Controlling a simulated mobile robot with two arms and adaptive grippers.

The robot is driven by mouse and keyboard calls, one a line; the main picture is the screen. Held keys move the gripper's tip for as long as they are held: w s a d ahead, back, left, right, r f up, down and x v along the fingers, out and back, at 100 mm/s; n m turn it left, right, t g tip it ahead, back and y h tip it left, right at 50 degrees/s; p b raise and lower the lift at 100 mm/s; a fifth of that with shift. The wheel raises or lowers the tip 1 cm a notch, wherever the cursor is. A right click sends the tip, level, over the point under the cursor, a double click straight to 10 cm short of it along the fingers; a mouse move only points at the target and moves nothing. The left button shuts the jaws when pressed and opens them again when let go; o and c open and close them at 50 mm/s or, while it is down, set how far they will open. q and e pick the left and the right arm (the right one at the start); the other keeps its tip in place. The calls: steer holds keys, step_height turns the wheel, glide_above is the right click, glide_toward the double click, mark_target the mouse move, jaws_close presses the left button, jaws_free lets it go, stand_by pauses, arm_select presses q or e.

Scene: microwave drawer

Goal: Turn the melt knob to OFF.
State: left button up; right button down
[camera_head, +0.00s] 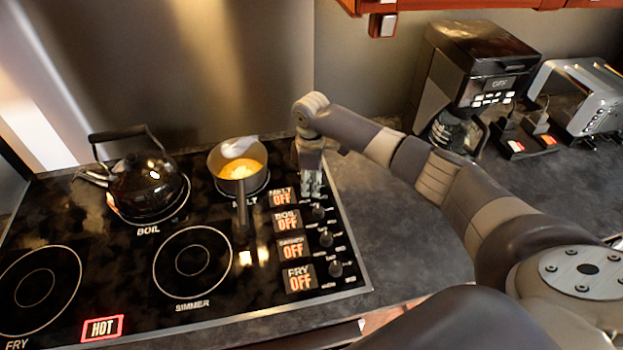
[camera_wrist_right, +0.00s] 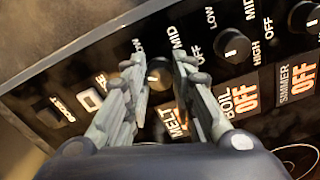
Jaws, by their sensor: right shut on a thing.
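My right gripper (camera_head: 312,192) reaches down over the control panel at the back right of the stove. In the right wrist view its two fingers (camera_wrist_right: 157,72) stand on either side of the dark round melt knob (camera_wrist_right: 159,74) and are shut on it. The fingers partly cover the knob, and its pointer cannot be read. In the head view the gripper hides this knob. My left gripper is not in view.
Boil, simmer and fry knobs (camera_head: 335,268) line the panel toward the front, their displays reading OFF. A pot (camera_head: 240,190) with yellow contents sits on the melt burner, its handle toward the front. A black kettle (camera_head: 147,185) stands left. A coffee maker (camera_head: 470,75) and toaster (camera_head: 585,95) stand right.

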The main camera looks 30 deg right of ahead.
mark_target(311, 186)
steer(key=n+p, duration=0.1)
steer(key=n, duration=0.5)
steer(key=shift+n, duration=0.3)
stand_by(0.4)
steer(key=c, duration=1.3)
jaws_free()
steer(key=shift+c, duration=0.2)
step_height(311, 186, up, 12)
